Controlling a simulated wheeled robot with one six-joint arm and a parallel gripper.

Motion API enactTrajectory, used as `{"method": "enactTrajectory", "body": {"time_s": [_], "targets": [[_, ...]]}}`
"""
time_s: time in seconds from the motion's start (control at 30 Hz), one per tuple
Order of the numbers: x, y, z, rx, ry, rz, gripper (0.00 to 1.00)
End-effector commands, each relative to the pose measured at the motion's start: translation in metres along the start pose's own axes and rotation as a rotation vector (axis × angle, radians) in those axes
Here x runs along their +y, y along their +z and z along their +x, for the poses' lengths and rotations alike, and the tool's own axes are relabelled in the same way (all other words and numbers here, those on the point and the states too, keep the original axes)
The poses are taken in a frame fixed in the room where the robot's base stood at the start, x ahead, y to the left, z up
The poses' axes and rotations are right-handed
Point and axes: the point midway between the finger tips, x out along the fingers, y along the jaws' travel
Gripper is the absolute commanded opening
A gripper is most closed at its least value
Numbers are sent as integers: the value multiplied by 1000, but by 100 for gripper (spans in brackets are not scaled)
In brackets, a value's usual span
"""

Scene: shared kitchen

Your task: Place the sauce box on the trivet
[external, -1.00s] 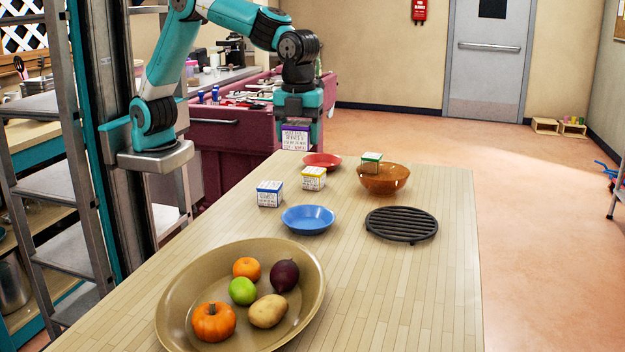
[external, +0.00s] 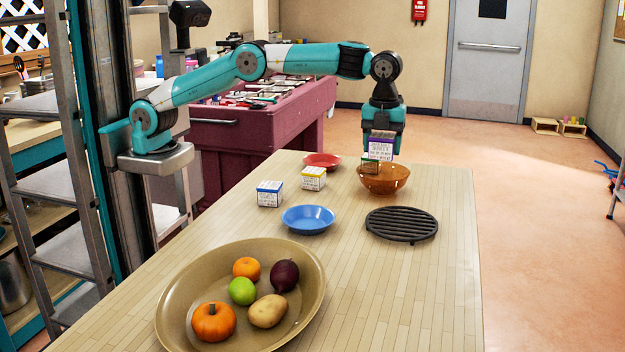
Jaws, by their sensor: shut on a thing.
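My gripper (external: 383,132) points down and is shut on a white box with a purple top (external: 381,149). It holds this box in the air over the brown bowl, at the far part of the table. The black round slatted trivet (external: 402,225) lies flat on the table, nearer the camera than the gripper, with nothing on it. I cannot read the box labels well enough to tell which one is the sauce box.
A green-topped box (external: 370,167) is in the brown bowl (external: 392,181), partly hidden by the held box. A yellow-topped box (external: 313,179), a blue-topped box (external: 269,194), a blue plate (external: 308,219) and a red plate (external: 321,160) stand left. A large produce bowl (external: 182,322) is in front.

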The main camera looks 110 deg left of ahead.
Motion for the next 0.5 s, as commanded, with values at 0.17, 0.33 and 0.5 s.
{"method": "enactTrajectory", "body": {"time_s": [0.17,0.33,0.5], "targets": [[1,0,51,0,5,0,35],[1,0,91,0,3,0,35],[0,0,111,0,0,0,35]]}}
